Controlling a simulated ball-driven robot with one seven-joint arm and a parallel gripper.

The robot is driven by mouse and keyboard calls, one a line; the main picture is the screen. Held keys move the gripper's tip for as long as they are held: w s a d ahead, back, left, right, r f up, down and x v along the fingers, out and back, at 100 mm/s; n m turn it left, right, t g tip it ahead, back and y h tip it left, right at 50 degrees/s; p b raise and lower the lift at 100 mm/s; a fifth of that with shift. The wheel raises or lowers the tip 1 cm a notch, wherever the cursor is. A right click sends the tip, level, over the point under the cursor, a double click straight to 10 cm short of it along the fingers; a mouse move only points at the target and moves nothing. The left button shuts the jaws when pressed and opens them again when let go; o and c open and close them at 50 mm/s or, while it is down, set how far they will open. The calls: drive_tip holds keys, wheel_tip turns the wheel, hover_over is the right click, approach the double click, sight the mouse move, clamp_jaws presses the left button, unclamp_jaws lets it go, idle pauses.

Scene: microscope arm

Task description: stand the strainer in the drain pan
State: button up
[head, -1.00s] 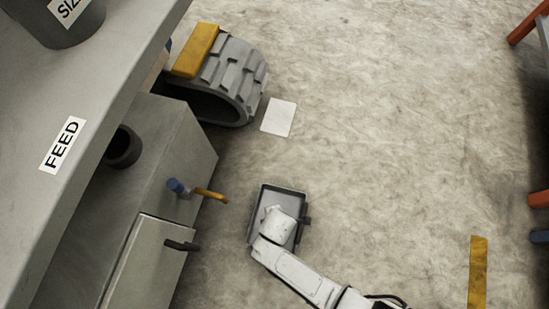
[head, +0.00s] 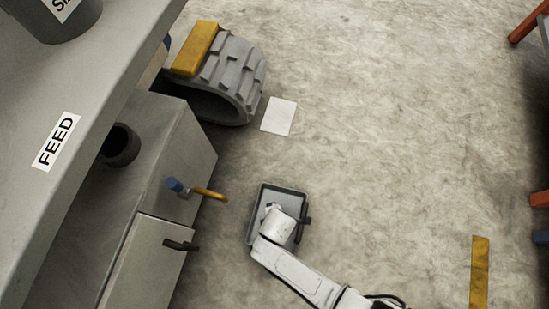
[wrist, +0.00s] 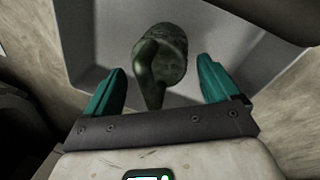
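The grey drain pan (head: 290,190) lies on the floor in the head view, partly covered by my white arm. Its pale inside (wrist: 225,40) fills the upper part of the wrist view. A dark green, mottled, rounded piece with a curved limb, which looks like the strainer (wrist: 168,45), is in the pan. I cannot tell whether it stands or lies. My gripper (wrist: 162,66) is open, its two teal fingers apart on either side of the strainer's limb. No contact is clear. In the head view, my arm hides the strainer and the fingers.
A grey cabinet stands left of the pan, with a yellow-handled valve (head: 210,193) and a black handle (head: 180,245) sticking out towards it. A tracked wheel (head: 235,80) and a white sheet (head: 279,116) are farther back. The floor to the right is clear up to a yellow strip (head: 479,270).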

drive_tip(key=shift+o, duration=0.5)
drive_tip(key=shift+r, duration=0.1)
wheel_tip(320, 180, up, 10)
drive_tip(key=s+p, duration=0.2)
drive_tip(key=p, duration=0.5)
drive_tip(key=w+d+r+m, duration=0.3)
drive_tip(key=d+r+m, duration=0.75)
drive_tip(key=d, duration=0.35)
drive_tip(key=s+d+r+m+g, duration=0.1)
drive_tip(key=s+d+r+m, duration=0.35)
drive_tip(key=d+r, duration=0.2)
drive_tip(key=s+d+r+m, duration=0.3)
drive_tip(key=d+r+m, duration=0.2)
drive_tip(key=d+r, duration=0.15)
wheel_tip(320, 180, up, 33)
drive_tip(key=p, duration=3.2)
drive_tip(key=shift+s+a+r+h, duration=0.15)
drive_tip(key=shift+a+h, duration=0.15)
drive_tip(key=shift+a, duration=0.1)
